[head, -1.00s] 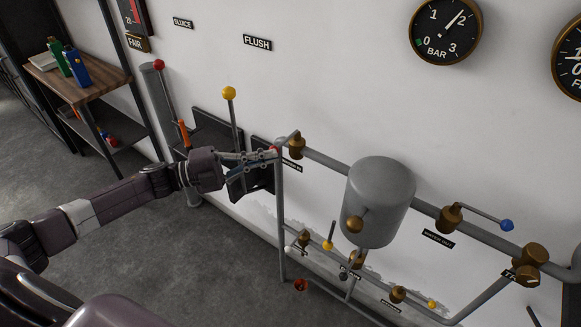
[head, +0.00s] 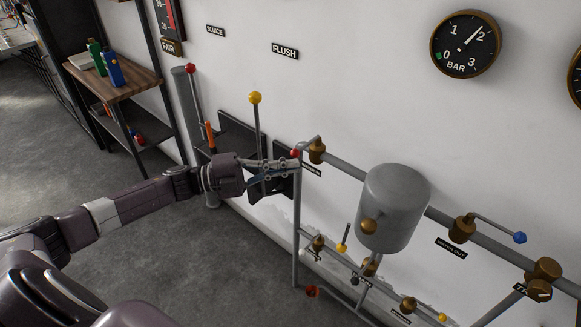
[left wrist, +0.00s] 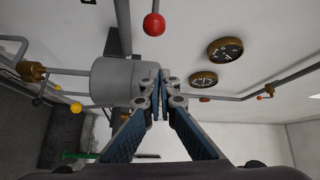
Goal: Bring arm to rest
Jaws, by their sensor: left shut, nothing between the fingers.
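My left arm reaches in from the left in the head view. Its gripper (head: 288,167) is shut and empty, close to the red ball (head: 295,153) at the left end of the pipework; I cannot tell whether they touch. In the left wrist view the closed fingertips (left wrist: 161,80) stand in front of the grey tank (left wrist: 118,80), with the red ball (left wrist: 154,24) apart above them. My right gripper does not show.
The pipe frame carries a grey tank (head: 392,205), a blue-knobbed valve lever (head: 519,237) and brass fittings. Levers with yellow (head: 255,97) and red (head: 190,68) knobs stand by the wall. A wooden shelf (head: 115,85) holds bottles. The floor at lower left is clear.

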